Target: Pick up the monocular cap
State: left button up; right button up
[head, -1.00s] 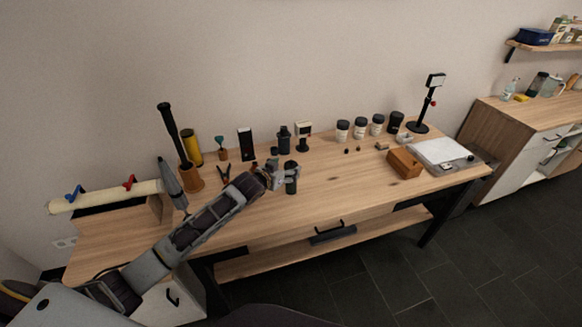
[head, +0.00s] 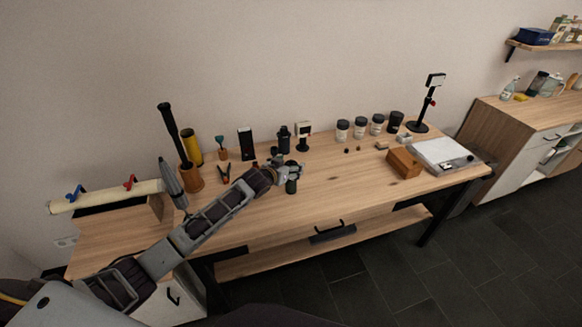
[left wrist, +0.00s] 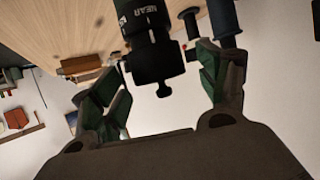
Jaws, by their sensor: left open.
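A dark upright cylinder, which looks like the monocular (head: 291,186), stands near the table's front edge. Its upper part is hidden behind my left gripper (head: 287,170) in the head view. In the left wrist view, turned upside down, the black monocular (left wrist: 153,45) bears the word NEAR and lies between the spread fingers of my left gripper (left wrist: 158,66). The fingers are open, one on each side of it, and I see no clear grip. I cannot tell the cap apart from the black end of the monocular. My right gripper is not in view.
The wooden table (head: 335,183) is clear to the right of the gripper. A black bottle-like object (head: 284,139) and a small stand (head: 303,131) are behind it. A wooden box (head: 404,163), a white scale (head: 440,152) and several jars are farther right.

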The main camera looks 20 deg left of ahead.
aim_at(289, 166)
pick_arm(q)
jog(key=c, duration=0.8)
jog(key=shift+r, duration=0.15)
jog(key=shift+c, duration=0.3)
notch_tip(289, 166, up, 10)
dwell(0.6)
